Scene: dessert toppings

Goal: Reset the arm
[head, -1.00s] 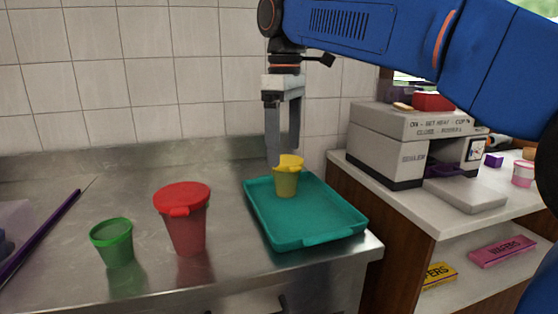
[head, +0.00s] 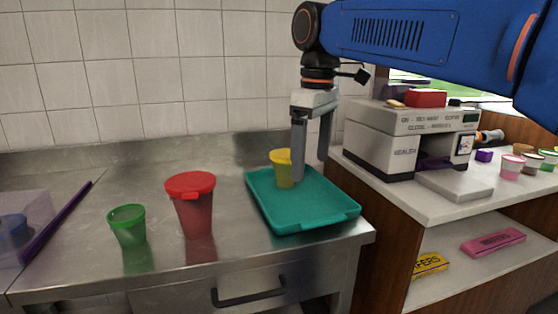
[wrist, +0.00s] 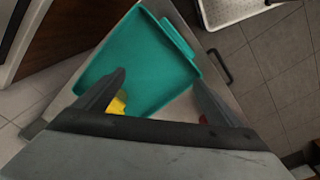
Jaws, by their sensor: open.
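My gripper (head: 310,170) points down over the teal tray (head: 340,216), its two fingers apart with nothing held between them. In the wrist view my gripper (wrist: 158,82) also shows its fingers spread over the tray (wrist: 150,60). A yellow lidded cup (head: 283,172) stands upright at the back left of the tray, just left of the fingers in the head view. In the wrist view only a bit of the yellow cup (wrist: 117,104) shows beside the left finger; my gripper body hides the rest.
A red lidded cup (head: 194,212) and a green cup (head: 128,228) stand on the steel counter (head: 80,265) left of the tray. A sealer machine (head: 400,140) stands on the right-hand counter. A purple-edged clear bin (head: 25,222) is at far left. The tiled wall is close behind.

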